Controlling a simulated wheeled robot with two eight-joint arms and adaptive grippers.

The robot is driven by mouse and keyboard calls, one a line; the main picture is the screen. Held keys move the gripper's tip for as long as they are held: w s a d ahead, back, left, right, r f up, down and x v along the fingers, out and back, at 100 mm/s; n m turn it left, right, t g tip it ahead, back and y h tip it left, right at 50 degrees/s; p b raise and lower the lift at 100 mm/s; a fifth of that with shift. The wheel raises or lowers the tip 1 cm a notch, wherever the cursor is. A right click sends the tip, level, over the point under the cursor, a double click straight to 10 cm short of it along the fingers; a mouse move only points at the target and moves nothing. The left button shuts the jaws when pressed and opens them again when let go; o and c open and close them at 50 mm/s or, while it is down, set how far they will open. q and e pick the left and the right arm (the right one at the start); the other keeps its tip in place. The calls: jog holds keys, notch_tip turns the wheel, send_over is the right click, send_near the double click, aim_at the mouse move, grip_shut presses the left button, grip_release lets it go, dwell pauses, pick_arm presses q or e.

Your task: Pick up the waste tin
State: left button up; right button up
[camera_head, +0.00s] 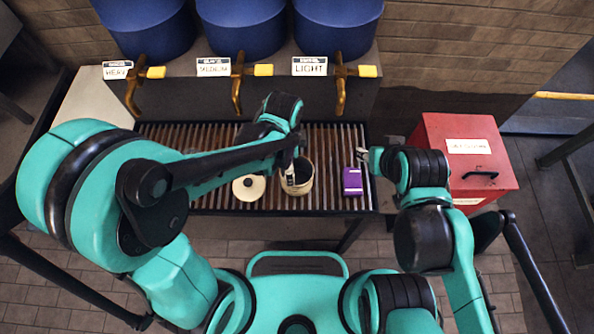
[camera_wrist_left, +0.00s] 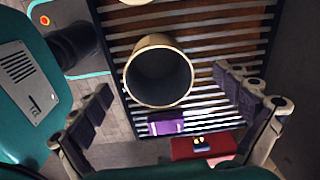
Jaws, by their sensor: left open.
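An open cream tin (camera_head: 304,182), which looks like the waste tin, stands upright on the slatted rack. In the left wrist view the tin (camera_wrist_left: 158,75) shows its pale rim and dark inside; I see nothing in it. My left gripper (camera_head: 289,172) is over the tin in the head view and partly covers it. In the left wrist view the left gripper's fingers (camera_wrist_left: 168,108) are wide apart and empty, with the tin ahead between them. Whether they touch it I cannot tell. My right gripper (camera_head: 370,159) is right of the tin, above the rack's right edge; its jaws are unclear.
A cream lid with a dark knob (camera_head: 249,188) lies left of the tin. A purple box (camera_head: 353,182) stands to its right. The slatted rack (camera_head: 335,140) lies below brass taps and blue drums (camera_head: 335,27). A red labelled bin (camera_head: 465,135) stands at the right.

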aim_at(297, 182)
pick_arm(q)
jog(key=shift+m+g, duration=0.3)
jog(key=shift+m, duration=0.5)
jog(key=f, duration=0.1)
jog(key=d+f, duration=0.1)
jog(key=f+b, duration=0.1)
jog(key=f, duration=0.1)
jog(key=shift+s+d, duration=0.2)
jog(key=shift+s, duration=0.1)
jog(key=f+b, duration=0.1)
jog(key=f, duration=0.2)
jog(key=d+f+b, duration=0.1)
jog(key=f, duration=0.1)
jog(key=shift+w+b, duration=0.25)
jog(key=shift+b, duration=0.05)
jog(key=shift+a, duration=0.1)
jog(key=c, duration=1.2)
